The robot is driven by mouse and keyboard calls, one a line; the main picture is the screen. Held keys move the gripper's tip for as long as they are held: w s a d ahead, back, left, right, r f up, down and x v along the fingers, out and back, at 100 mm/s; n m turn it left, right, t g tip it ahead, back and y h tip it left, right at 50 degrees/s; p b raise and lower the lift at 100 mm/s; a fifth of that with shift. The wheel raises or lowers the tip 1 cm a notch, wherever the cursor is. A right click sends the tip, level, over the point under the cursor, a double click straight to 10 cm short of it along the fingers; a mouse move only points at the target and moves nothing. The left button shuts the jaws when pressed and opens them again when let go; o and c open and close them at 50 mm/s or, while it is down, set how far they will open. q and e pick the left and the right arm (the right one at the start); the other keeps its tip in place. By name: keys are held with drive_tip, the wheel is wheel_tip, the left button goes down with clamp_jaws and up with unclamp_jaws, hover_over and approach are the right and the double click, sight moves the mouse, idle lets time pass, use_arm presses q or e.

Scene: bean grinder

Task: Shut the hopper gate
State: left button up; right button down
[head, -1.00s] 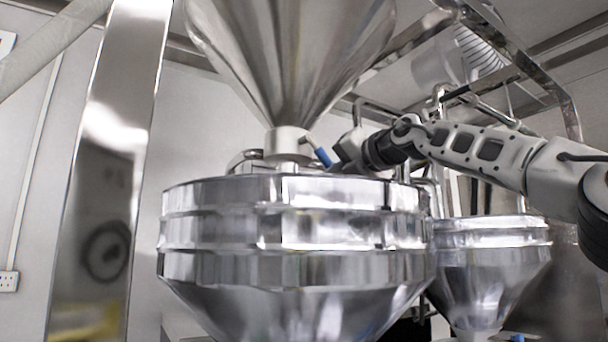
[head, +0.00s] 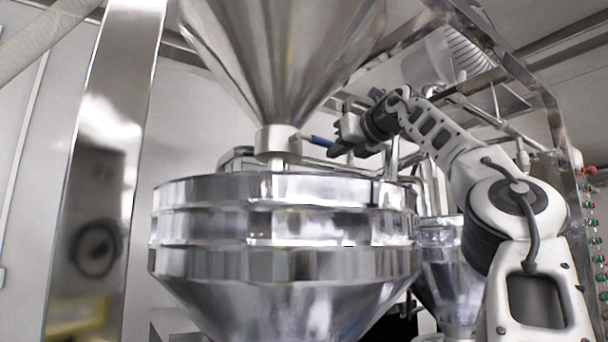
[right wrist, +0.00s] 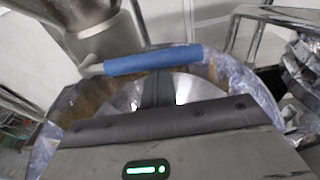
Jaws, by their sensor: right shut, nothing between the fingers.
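The steel hopper (head: 285,60) hangs above a wide drum, with a pale collar (head: 275,140) at its outlet. The gate lever, with a blue grip (head: 320,141), sticks out from the collar to the right, nearly level and tipped slightly down. In the right wrist view the blue grip (right wrist: 153,60) lies crosswise just beyond my fingertips. My right gripper (head: 335,150) is shut and empty, right beside the grip's outer end; whether it touches I cannot tell. Its dark fingers (right wrist: 157,88) show together in the right wrist view. My left gripper is not in view.
The wide steel drum (head: 285,228) stands below the collar and my right gripper. A smaller steel funnel (head: 450,275) stands behind it at right. A steel post (head: 105,170) rises at left, and frame bars (head: 500,55) and pipes run behind my right arm.

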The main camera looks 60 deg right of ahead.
drive_tip(key=shift+r, duration=0.25)
drive_tip(key=shift+s+a+n, duration=0.1)
drive_tip(key=shift+n, duration=0.2)
